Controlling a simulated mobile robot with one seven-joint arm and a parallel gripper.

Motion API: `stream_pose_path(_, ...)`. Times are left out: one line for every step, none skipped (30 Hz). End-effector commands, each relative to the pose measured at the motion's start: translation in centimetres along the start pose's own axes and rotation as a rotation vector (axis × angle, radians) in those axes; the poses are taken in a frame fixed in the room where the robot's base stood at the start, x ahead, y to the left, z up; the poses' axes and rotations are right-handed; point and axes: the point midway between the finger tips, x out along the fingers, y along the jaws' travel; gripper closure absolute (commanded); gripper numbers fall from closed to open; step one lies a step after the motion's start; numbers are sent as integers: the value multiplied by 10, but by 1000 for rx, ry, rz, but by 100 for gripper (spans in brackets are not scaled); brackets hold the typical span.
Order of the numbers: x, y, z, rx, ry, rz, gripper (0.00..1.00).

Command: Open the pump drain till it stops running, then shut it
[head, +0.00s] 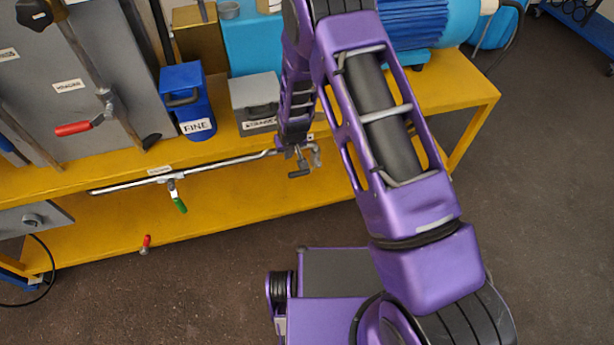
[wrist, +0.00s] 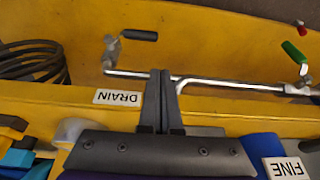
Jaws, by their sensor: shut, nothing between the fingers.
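A white DRAIN label (wrist: 118,97) is on the yellow bench edge in the wrist view. Near it, a small valve with a dark lever (wrist: 138,35) sits at the end of a thin metal pipe (wrist: 225,84). Its lever lies roughly along the pipe. In the head view the dark lever (head: 299,174) shows just below my forearm. No running liquid is visible. My gripper (wrist: 160,76) is shut and empty, its fingertips over the pipe and apart from the lever in the wrist picture. In the head view my arm hides most of the gripper.
A green-handled valve (head: 180,205) hangs on the same pipe. A red handle (head: 145,241) is lower down, another (head: 72,129) on the grey panel. A blue FINE container (head: 188,102) and a grey box (head: 255,95) stand on the yellow bench (head: 470,85).

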Motion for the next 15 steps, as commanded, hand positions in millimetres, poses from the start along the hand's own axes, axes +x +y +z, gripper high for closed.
stream_pose_path(4,15,3,10,9,8,100)
stream_pose_path(6,20,4,10,13,10,100)
stream_pose_path(7,25,4,12,19,14,100)
stream_pose_path(8,28,5,11,22,16,100)
stream_pose_path(10,30,5,10,23,17,100)
stream_pose_path(12,31,5,10,25,18,100)
stream_pose_path(14,31,5,10,25,18,100)
stream_pose_path(17,31,5,10,25,18,100)
stream_pose_path(23,31,6,10,24,18,100)
stream_pose_path(27,31,6,10,24,18,100)
stream_pose_path(32,31,5,10,24,18,100)
stream_pose_path(40,32,6,10,23,19,100)
stream_pose_path(46,32,5,10,24,19,100)
stream_pose_path(53,32,6,10,23,19,100)
stream_pose_path(62,32,5,11,23,19,100)
